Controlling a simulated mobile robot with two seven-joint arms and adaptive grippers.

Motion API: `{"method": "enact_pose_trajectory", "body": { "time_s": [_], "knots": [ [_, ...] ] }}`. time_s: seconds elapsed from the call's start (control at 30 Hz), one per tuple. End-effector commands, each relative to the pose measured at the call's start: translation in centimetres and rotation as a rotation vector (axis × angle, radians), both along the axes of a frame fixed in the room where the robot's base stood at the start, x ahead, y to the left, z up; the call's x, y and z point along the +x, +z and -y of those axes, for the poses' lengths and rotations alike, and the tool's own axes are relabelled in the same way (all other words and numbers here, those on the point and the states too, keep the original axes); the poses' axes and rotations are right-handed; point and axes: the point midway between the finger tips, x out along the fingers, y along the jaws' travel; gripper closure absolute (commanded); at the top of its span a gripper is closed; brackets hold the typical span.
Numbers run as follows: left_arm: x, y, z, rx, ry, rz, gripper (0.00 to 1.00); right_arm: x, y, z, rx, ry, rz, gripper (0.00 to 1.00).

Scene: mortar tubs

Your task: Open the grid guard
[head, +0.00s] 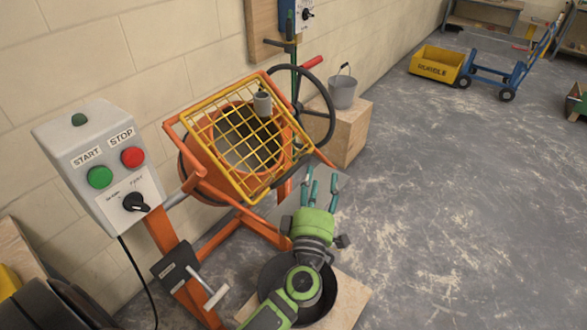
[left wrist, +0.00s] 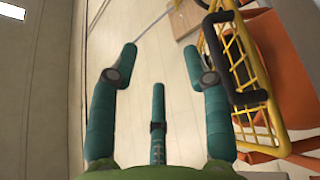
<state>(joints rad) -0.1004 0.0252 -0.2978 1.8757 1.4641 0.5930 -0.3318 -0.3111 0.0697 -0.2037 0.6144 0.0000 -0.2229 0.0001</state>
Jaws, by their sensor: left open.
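The yellow grid guard (head: 207,125) lies over the mouth of the orange mixer drum (head: 181,167) in the head view, its frame tilted. A small grey cylinder (head: 262,103) shows at its upper part. My left gripper (head: 319,188) is open and empty, to the right of the guard's lower right corner and apart from it in the picture. In the left wrist view the teal fingers (left wrist: 159,62) are spread with nothing between them. The guard (left wrist: 228,62) is to their right there, with a black handle (left wrist: 246,98) on its near edge. My right gripper is not seen.
A grey control box (head: 105,165) with START and STOP buttons stands left of the mixer. A black handwheel (head: 331,112) is behind the guard. A grey bucket (head: 343,92) stands on a wooden box (head: 349,128). A black tub (head: 325,297) is below my arm.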

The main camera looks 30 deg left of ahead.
Motion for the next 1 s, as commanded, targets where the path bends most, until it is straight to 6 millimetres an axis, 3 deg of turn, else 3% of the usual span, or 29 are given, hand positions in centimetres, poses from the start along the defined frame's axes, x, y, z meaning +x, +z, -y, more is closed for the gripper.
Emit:
{"method": "enact_pose_trajectory", "body": {
  "time_s": [0.03,0.1,0.3,0.47,0.8,1.0],
  "knots": [
    [0.0,0.9,-1.5,-0.122,0.073,0.015,0.51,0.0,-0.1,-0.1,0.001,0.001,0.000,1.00],
    [-0.3,0.9,-3.2,-0.277,0.164,-0.003,0.51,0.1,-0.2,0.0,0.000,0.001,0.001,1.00],
    [-0.9,-0.7,-4.4,-0.516,0.280,-0.095,0.51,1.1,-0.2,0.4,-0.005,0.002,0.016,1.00],
    [-0.6,-1.2,-4.8,-0.560,0.300,-0.125,0.51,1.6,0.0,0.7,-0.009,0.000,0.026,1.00],
    [3.3,-1.9,-7.7,-0.557,0.301,-0.124,0.51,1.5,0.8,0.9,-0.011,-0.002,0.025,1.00],
    [4.4,-2.2,-8.6,-0.560,0.300,-0.123,0.51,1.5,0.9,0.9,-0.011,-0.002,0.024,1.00]
  ]
}}
